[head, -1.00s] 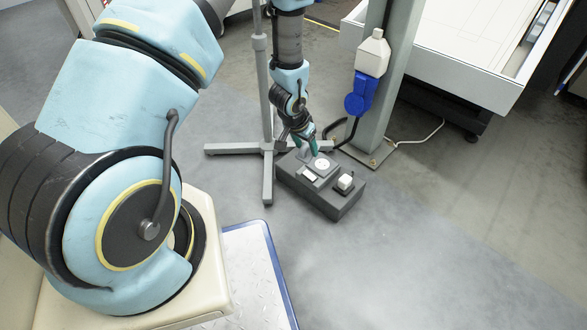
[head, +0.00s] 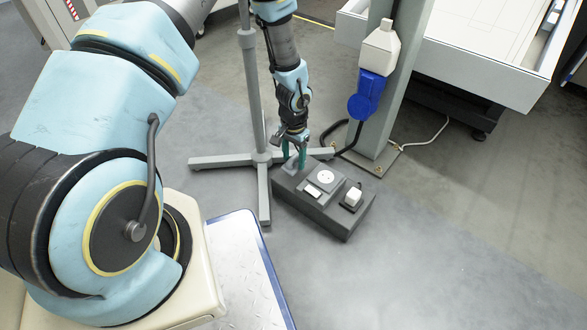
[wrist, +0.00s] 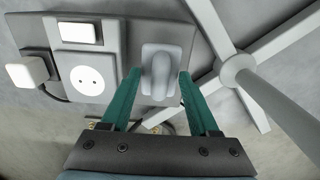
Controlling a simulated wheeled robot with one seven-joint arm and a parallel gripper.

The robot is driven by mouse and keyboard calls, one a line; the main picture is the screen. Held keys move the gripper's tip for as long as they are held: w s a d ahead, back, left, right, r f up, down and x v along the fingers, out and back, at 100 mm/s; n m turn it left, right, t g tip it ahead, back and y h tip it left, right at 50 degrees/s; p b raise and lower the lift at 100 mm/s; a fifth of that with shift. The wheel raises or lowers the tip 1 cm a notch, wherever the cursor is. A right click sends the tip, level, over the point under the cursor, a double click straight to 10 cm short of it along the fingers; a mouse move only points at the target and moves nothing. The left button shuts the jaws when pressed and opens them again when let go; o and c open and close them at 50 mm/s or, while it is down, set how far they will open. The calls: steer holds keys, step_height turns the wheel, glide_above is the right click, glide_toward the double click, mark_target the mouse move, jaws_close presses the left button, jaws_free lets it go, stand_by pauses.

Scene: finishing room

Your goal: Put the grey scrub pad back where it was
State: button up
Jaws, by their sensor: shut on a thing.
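My gripper (head: 294,160) points down at the left end of a dark grey block in the head view.
The block (head: 322,214) on the floor carries a round socket (head: 325,177), a white switch (head: 312,191) and a white plug (head: 353,197). A grey stand (head: 264,190) is close on the left. A post (head: 384,110) with a blue connector (head: 367,92) is behind. Floor at right is clear.

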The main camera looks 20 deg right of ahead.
mark_target(294, 166)
step_height(294, 166, down, 4)
steer(key=shift+r+b, duration=0.15)
steer(key=shift+b, duration=0.65)
steer(key=shift+r, duration=0.1)
steer(key=o, duration=1.4)
steer(key=shift+o, duration=0.2)
